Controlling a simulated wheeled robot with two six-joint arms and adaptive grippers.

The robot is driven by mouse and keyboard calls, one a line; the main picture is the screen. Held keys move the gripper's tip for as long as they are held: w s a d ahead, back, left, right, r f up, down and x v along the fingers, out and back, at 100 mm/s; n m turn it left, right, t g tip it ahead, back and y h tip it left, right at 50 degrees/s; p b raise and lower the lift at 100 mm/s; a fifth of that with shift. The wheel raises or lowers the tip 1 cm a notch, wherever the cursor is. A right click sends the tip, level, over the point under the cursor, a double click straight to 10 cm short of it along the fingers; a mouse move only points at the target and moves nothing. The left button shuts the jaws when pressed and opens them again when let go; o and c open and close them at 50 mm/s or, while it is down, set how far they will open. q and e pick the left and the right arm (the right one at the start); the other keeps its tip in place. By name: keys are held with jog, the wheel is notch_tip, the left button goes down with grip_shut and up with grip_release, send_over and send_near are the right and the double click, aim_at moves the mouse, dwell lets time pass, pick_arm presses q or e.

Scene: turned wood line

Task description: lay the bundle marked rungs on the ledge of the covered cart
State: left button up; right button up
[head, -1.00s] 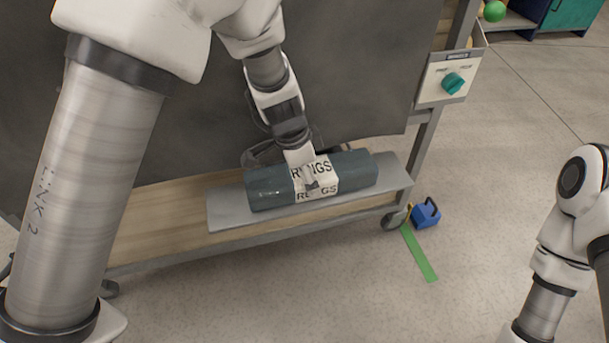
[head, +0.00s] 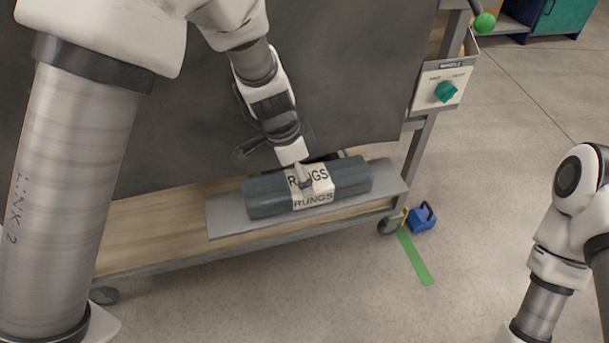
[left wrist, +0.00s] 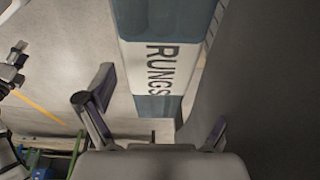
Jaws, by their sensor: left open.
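The bundle (head: 270,197) is a blue-grey wrapped roll with a white band printed RUNGS. It lies lengthwise on the grey ledge (head: 224,222) low on the cart's front. The cart has a dark cover (head: 340,85) hanging above the ledge. My left gripper (head: 301,178) is just above and behind the middle of the bundle. In the left wrist view the gripper's fingers (left wrist: 155,118) are spread wide, with the bundle (left wrist: 158,22) beyond them and nothing between them. The head view cannot show whether a fingertip still touches the band. My right gripper is out of view.
A panel with a green knob (head: 446,91) hangs on the cart's right post. A blue block (head: 422,219) sits on the floor by the caster, near a green strip (head: 415,257). A wooden lower deck (head: 150,235) runs left. The floor in front is clear.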

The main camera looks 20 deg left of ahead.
pick_arm(q)
jog(key=p+v, duration=0.3)
jog(key=v, duration=0.5)
jog(key=shift+r, duration=0.25)
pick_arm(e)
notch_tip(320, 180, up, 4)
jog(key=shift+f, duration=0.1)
pick_arm(q)
jog(key=shift+s, duration=0.1)
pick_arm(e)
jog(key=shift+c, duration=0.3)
